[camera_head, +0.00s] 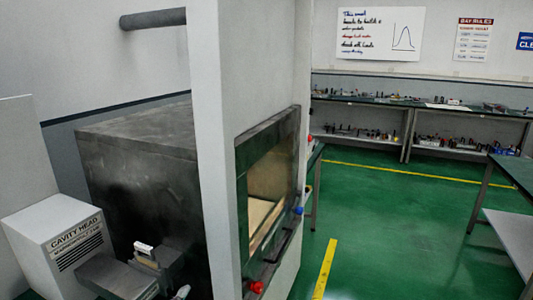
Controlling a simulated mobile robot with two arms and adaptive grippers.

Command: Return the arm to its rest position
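I cannot make out either of my grippers or arms in the head view. A small pale grey piece (182,292) shows at the bottom edge, left of centre, and I cannot tell what it is. The microwave generator stands close in front, with a dark metal cabinet (140,175) on the left and a tall white column (225,130). Its framed opening (268,190) on the right side shows a pale interior. A red knob (257,287) sits low on it and a blue knob (299,211) at its right edge.
A white box labelled "CAVITY HEAD" (62,245) stands at lower left beside a grey metal bracket (120,277). A table (512,225) is at the right. Shelved benches (420,122) line the back wall. The green floor (390,225) between them is clear, with yellow lines.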

